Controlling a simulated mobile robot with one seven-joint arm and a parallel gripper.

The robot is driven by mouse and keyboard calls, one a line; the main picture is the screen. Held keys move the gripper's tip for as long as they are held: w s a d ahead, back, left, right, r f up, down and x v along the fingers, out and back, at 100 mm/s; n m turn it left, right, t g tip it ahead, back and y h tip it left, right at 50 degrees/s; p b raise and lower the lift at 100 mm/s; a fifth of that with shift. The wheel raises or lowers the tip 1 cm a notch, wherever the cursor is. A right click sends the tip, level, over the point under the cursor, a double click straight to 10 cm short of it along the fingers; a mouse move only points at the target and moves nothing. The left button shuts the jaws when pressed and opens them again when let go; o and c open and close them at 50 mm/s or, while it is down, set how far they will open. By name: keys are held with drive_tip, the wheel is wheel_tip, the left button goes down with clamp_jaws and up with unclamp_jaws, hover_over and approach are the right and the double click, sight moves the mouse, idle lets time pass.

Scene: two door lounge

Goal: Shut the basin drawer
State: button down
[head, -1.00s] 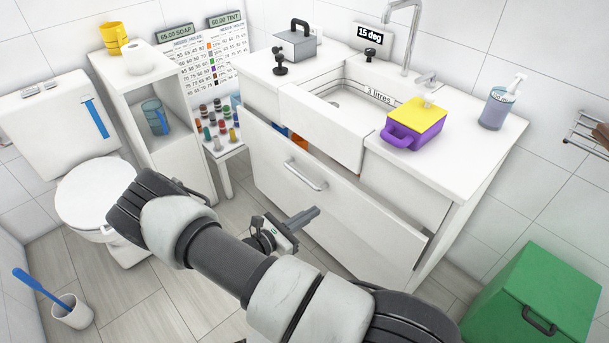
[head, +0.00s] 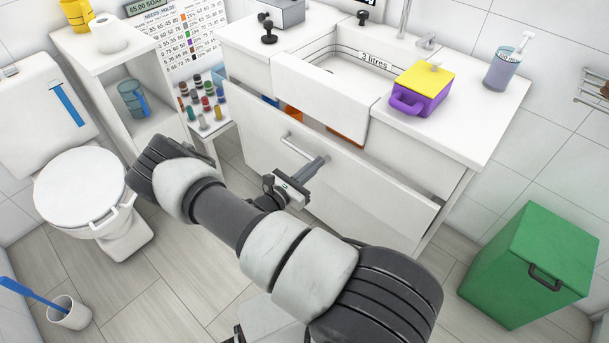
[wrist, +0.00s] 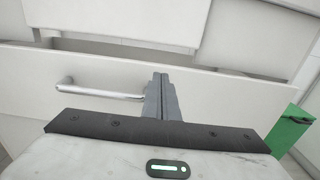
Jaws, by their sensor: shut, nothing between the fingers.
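The basin drawer (head: 369,191) is a wide white drawer under the sink, and it stands partly open. Orange and blue things show inside it through the gap at its top. Its metal bar handle (head: 299,150) is on the front, and it also shows in the wrist view (wrist: 98,91). My gripper (head: 318,164) is shut and empty, its fingertips at the drawer front by the right end of the handle. In the wrist view the closed fingers (wrist: 161,96) point at the drawer front just right of the handle. I cannot tell whether they touch it.
The white basin (head: 345,75) and counter are above the drawer, with a purple and yellow box (head: 422,90) and a soap bottle (head: 503,67) on top. A green bin (head: 530,265) stands at right, a toilet (head: 80,187) at left. A rack of small bottles (head: 207,101) is left of the drawer.

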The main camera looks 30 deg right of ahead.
sight(335, 148)
drive_tip(key=x, duration=0.6)
drive_tip(key=shift+a+b, duration=0.1)
drive_tip(key=shift+b, duration=0.3)
drive_tip(key=x, duration=0.3)
drive_tip(key=shift+w+d+f+b, duration=0.1)
drive_tip(key=shift+w+d+b, duration=0.05)
drive_tip(key=shift+d+b, duration=0.2)
drive_tip(key=shift+w+d+r, duration=0.15)
drive_tip(key=shift+d+r, duration=0.05)
drive_tip(key=shift+d, duration=0.1)
